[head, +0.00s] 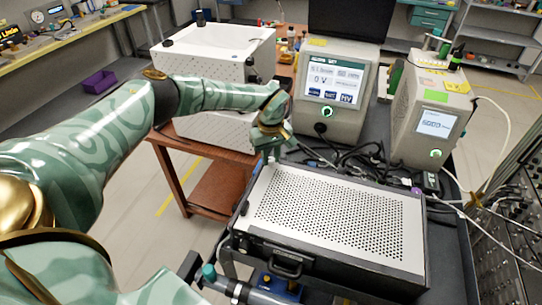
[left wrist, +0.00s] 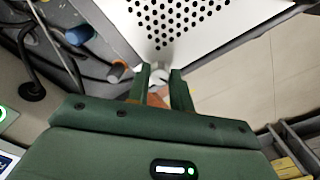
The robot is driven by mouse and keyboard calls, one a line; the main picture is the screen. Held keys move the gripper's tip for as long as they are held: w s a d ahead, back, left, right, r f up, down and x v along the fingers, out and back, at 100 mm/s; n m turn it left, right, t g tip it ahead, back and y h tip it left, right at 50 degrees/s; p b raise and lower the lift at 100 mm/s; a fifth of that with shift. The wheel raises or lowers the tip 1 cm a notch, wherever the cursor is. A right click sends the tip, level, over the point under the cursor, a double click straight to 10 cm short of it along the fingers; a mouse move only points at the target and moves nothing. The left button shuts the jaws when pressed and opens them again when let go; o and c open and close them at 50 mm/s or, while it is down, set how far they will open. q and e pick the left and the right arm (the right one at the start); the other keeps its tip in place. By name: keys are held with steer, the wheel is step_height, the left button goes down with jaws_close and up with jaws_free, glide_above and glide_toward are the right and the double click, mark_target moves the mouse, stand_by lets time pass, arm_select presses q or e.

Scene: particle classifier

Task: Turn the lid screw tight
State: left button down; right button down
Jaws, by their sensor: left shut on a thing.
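The instrument case's white perforated lid (head: 340,260) lies flat at the lower right of the head view. Its holes and one corner also show in the left wrist view (left wrist: 230,20). My left gripper (head: 268,158) reaches down at the lid's back left corner. In the left wrist view its two green fingers (left wrist: 157,82) are shut on a small light grey lid screw (left wrist: 158,72) at the lid's edge. The fingers partly hide the screw, and I cannot tell how tight it sits.
A grey instrument with a lit screen (head: 337,85) stands behind the lid, with dark cables (head: 345,152) between them. Another instrument (head: 432,115) stands at the right. A white box (head: 215,50) sits on a brown table behind my left arm.

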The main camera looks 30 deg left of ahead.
mark_target(271, 159)
arm_select(q)
steer(key=shift+m, duration=0.8)
steer(key=c, duration=1.2)
jaws_free()
steer(key=shift+c, duration=0.2)
step_height(271, 159, up, 16)
steer(key=p, duration=0.2)
steer(key=shift+r, duration=0.15)
